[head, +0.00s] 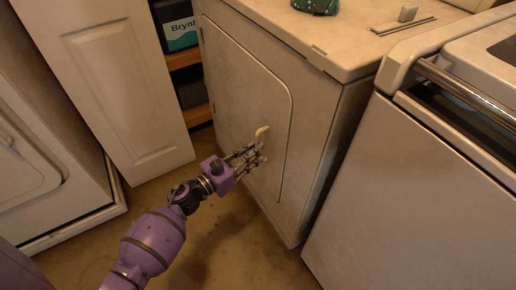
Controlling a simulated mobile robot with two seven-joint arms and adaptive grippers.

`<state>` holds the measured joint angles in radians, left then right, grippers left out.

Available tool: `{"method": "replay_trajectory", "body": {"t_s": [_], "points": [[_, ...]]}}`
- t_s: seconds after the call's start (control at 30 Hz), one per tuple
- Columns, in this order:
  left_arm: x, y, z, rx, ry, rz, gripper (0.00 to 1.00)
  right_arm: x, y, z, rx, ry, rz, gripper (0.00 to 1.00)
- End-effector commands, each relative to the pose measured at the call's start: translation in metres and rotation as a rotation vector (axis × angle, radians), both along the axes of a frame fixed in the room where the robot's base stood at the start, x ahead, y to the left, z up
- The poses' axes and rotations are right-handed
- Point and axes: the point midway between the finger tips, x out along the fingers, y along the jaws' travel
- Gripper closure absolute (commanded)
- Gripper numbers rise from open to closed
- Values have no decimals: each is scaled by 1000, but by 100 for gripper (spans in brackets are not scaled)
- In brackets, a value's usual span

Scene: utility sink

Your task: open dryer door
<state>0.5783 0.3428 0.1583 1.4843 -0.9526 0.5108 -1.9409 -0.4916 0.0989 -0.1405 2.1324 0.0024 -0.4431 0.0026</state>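The dryer (325,130) is a pale, worn cabinet in the middle of the head view. Its front door (235,85) has a rounded outline and looks shut. A small cream handle (262,132) sticks out near the door's right edge. My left gripper (262,154), on a purple arm from the lower left, is at the door front just below the handle. Its fingers look spread apart, with nothing seen between them. I cannot tell whether a finger touches the handle. My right gripper is not in view.
A white appliance with a metal bar (465,92) stands close on the right. A white panelled door (115,75) and shelves with a Brynt box (178,28) are left of the dryer. A green patterned item (316,5) lies on the dryer top. Brown floor (225,245) is clear in front.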

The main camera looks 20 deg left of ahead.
Motion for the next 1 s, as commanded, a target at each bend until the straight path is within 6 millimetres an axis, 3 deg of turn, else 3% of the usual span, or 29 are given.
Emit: {"method": "replay_trajectory", "body": {"t_s": [0.2,0.5,0.67,1.0], "points": [[20,-10,-1,0,2,0,81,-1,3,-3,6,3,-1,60],[23,-11,-1,-1,2,1,81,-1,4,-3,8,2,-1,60],[23,-11,-1,-1,2,1,100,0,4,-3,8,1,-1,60],[22,-11,-1,-1,3,1,100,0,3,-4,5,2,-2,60]]}}
